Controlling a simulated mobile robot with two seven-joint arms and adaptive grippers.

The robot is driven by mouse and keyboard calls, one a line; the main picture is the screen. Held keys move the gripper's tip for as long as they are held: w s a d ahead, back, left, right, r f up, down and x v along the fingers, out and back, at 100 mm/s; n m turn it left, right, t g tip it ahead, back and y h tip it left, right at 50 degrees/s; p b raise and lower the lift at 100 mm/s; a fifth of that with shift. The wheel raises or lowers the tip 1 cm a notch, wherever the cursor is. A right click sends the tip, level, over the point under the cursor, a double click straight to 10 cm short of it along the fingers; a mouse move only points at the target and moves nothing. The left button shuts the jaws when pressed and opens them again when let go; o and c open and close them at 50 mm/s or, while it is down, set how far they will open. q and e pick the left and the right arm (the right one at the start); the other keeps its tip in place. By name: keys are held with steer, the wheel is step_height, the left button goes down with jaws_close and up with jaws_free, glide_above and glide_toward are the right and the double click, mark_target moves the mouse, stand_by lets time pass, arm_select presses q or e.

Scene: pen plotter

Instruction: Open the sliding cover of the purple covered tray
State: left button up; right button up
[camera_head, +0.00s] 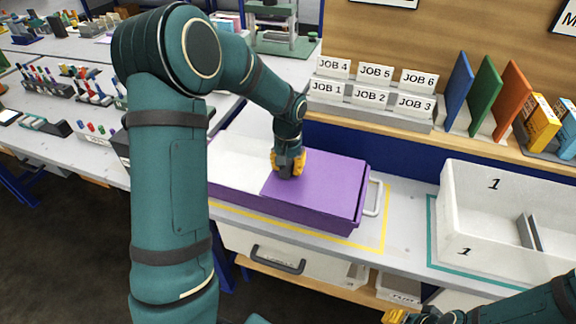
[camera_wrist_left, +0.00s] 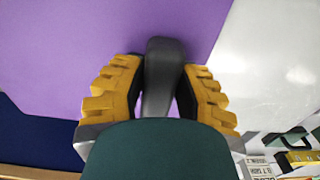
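The purple covered tray (camera_head: 315,217) sits on the bench inside a yellow outline. Its purple cover (camera_head: 325,180) lies over the right part of the top. A pale white area shows left of the cover, and my arm hides the tray's left end. My left gripper (camera_head: 289,166) is at the cover's left edge, pointing down. In the left wrist view, its yellow fingers (camera_wrist_left: 160,95) are closed around a dark grey handle (camera_wrist_left: 165,62) on the cover (camera_wrist_left: 65,50). My right gripper (camera_head: 398,316) shows only partly at the bottom edge, with its fingers unclear.
A white divided bin (camera_head: 465,222) stands to the right. Job cards (camera_head: 370,95) and coloured upright boards (camera_head: 487,90) stand on the shelf behind. A grey wire handle (camera_head: 374,198) sits at the tray's right end. A drawer (camera_head: 278,260) is below the bench.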

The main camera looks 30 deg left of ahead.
mark_target(219, 156)
arm_select(q)
jaws_close()
steer(key=s+a+p, duration=0.1)
steer(key=a, duration=0.6)
steer(key=s+a+p, duration=0.1)
steer(key=s+a, duration=0.1)
steer(key=a, duration=0.5)
steer(key=s+a+p, duration=0.1)
steer(key=s+a, duration=0.1)
steer(key=a, duration=0.5)
steer(key=shift+a+f, duration=0.1)
steer(key=o, duration=0.9)
jaws_free()
